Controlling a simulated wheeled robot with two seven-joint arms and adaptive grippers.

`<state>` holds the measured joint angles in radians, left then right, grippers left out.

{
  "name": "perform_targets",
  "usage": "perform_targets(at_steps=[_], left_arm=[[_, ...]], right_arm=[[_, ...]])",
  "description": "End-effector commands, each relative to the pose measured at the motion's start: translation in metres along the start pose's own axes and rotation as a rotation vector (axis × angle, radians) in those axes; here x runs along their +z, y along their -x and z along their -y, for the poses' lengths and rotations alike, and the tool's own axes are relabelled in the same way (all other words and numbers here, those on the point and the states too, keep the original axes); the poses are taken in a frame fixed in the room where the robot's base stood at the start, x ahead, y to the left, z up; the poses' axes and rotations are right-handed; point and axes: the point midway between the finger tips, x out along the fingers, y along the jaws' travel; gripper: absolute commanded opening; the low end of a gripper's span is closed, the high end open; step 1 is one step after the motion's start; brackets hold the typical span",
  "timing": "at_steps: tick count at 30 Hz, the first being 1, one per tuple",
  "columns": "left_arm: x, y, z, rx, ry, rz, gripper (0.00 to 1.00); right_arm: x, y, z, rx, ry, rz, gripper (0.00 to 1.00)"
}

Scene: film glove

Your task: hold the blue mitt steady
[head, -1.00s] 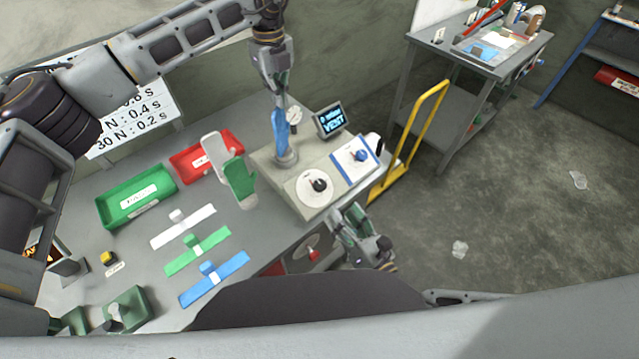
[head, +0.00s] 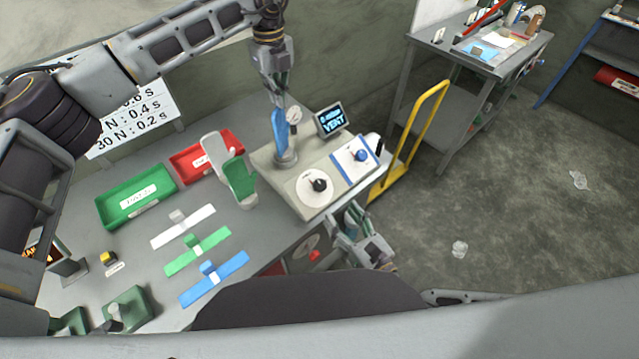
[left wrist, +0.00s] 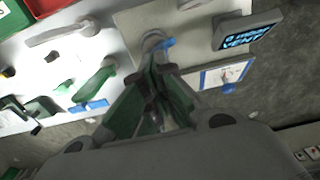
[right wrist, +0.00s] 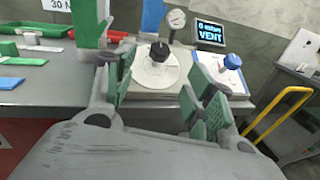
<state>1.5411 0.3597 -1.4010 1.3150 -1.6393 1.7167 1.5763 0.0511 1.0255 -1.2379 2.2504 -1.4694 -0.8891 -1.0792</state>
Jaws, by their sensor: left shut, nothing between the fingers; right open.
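The blue mitt (head: 280,130) stands upright on a round mount on the grey test unit, and its lower part also shows in the right wrist view (right wrist: 152,18). My left gripper (head: 280,98) points down at the mitt's top with its fingers together and nothing between them. In the left wrist view its fingers (left wrist: 156,70) hide most of the mitt; only a blue bit (left wrist: 169,43) shows. I cannot tell if they touch it. My right gripper (right wrist: 158,95) is open and empty, low in front of the unit; it also shows in the head view (head: 350,218).
The unit has a black knob (head: 319,185), a blue knob (head: 360,155), a gauge (right wrist: 176,18) and a display reading VENT (head: 331,120). A green mitt (head: 238,178) and a white mitt (head: 214,150) stand left of it. Green (head: 113,213) and red (head: 184,172) trays lie further left.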

Motion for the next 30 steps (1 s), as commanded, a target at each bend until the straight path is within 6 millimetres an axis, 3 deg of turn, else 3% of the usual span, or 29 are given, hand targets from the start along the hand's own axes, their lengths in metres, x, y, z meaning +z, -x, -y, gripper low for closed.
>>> perform_targets(at_steps=[1,11,30], left_arm=[[-0.001,-0.007,-0.002,0.011,-0.001,-0.004,0.00],[-0.001,-0.007,-0.002,0.011,-0.001,-0.004,0.00],[-0.001,-0.007,-0.002,0.011,-0.001,-0.004,0.00]], right_arm=[[-0.001,0.000,0.000,0.000,0.000,0.000,0.54],[-0.001,-0.015,0.000,0.000,-0.001,0.002,0.54],[0.000,-0.082,0.000,0.000,-0.002,0.002,0.54]])
